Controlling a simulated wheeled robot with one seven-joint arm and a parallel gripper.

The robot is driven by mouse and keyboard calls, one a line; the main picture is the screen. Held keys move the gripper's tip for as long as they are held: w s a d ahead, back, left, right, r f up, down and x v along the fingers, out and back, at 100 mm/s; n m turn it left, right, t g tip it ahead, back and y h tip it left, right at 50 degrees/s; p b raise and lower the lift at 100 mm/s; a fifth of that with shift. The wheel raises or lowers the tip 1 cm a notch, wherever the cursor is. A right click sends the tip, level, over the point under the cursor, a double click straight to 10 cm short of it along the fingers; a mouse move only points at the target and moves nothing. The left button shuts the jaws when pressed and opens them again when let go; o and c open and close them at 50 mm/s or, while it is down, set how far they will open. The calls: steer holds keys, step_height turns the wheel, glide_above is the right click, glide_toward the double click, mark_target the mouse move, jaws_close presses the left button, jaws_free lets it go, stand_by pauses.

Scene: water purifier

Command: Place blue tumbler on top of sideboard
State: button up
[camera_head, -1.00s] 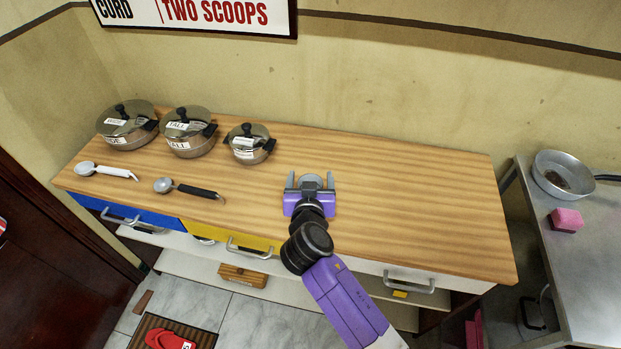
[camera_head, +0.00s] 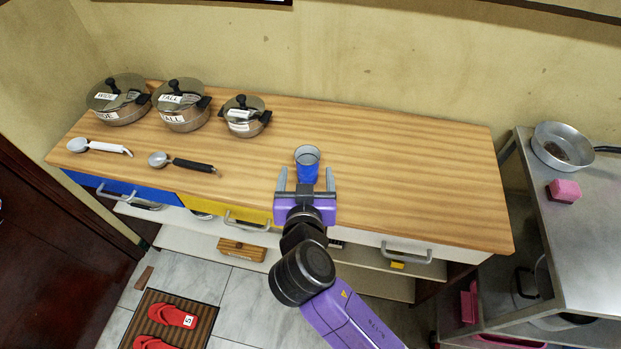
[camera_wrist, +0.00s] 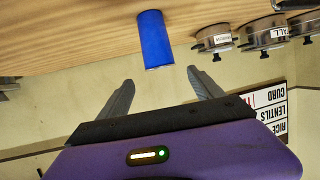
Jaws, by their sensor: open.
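The blue tumbler (camera_head: 307,165) stands upright on the wooden top of the sideboard (camera_head: 420,185), near the middle. My gripper (camera_head: 306,176) is just in front of it, with its two grey fingers spread and empty. In the wrist view the tumbler (camera_wrist: 154,40) shows beyond the open fingertips (camera_wrist: 160,76), roughly between them and apart from both.
Three lidded pots (camera_head: 180,104) stand at the back left of the sideboard, with a white-handled spoon (camera_head: 98,146) and a black-handled spoon (camera_head: 180,162) in front. The right part of the top is clear. A metal table with a pan (camera_head: 562,146) and pink sponge (camera_head: 564,191) stands at right.

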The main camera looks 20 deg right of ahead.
steer(key=shift+s+a+r, duration=0.1)
steer(key=shift+s, duration=0.1)
steer(key=s+f+n+y, duration=0.2)
steer(key=s+f+y, duration=0.15)
steer(key=s, duration=0.55)
steer(key=s+f+n+y, duration=0.2)
steer(key=s+f+n, duration=0.15)
steer(key=s, duration=0.55)
steer(key=s+d+r+t, duration=0.1)
steer(key=s+d+r, duration=0.1)
steer(key=s+r, duration=0.3)
steer(key=s+d+r+t, duration=0.1)
steer(key=s+d+r, duration=0.1)
steer(key=s+r, duration=0.4)
steer(key=s, duration=0.5)
steer(key=shift+s+m+y, duration=0.1)
steer(key=shift+m+y, duration=0.15)
